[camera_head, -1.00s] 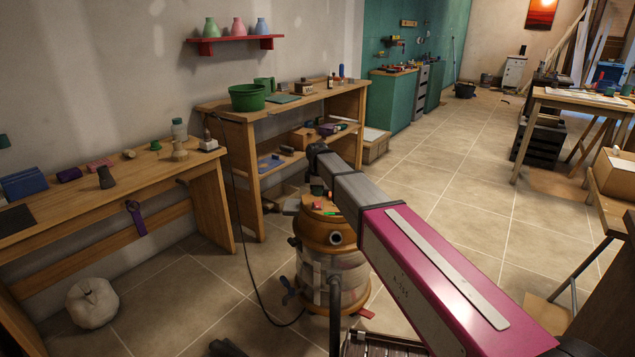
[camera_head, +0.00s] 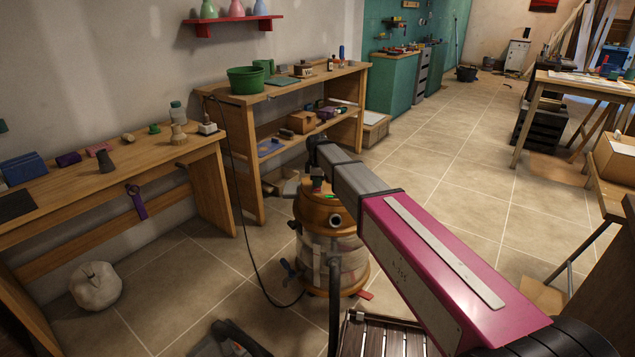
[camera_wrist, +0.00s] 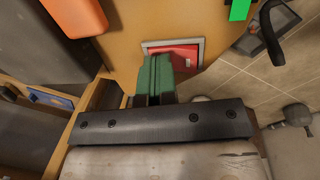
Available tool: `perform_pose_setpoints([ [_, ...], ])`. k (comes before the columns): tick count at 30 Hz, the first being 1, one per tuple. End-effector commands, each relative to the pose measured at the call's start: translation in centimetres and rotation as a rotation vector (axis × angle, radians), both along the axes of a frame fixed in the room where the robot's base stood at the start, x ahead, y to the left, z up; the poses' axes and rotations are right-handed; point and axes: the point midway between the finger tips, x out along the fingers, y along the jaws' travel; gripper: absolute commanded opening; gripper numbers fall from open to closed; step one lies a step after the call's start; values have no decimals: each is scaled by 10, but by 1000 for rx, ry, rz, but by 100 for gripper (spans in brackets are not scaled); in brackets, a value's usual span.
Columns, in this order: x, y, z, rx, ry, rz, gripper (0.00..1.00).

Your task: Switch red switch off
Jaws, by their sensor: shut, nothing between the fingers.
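The red switch (camera_wrist: 184,55) sits in a pale square frame on the orange-brown body of the vacuum-like machine (camera_wrist: 130,45) in the wrist view. My gripper (camera_wrist: 155,62) has green fingers, shut and empty. Its tips overlap the left part of the switch in the picture; I cannot tell whether they touch it. The fingers hide part of the switch, and its tilt is unclear. In the head view the same machine (camera_head: 325,215) stands on the floor, with my arm reaching over it.
An orange block (camera_wrist: 75,15) and a bright green piece (camera_wrist: 239,10) are on the machine near my gripper. A black cable (camera_head: 243,225) hangs beside the workbench (camera_head: 205,200). A shelf bench (camera_head: 245,170) stands behind. Tiled floor (camera_head: 440,220) is open to the right.

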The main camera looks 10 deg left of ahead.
Motion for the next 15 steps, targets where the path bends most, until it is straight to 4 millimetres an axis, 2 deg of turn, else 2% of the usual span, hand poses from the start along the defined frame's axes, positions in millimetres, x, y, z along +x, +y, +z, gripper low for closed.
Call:
perform_pose_setpoints([
  [15,-16,-4,3,-2,4,0,0],
])
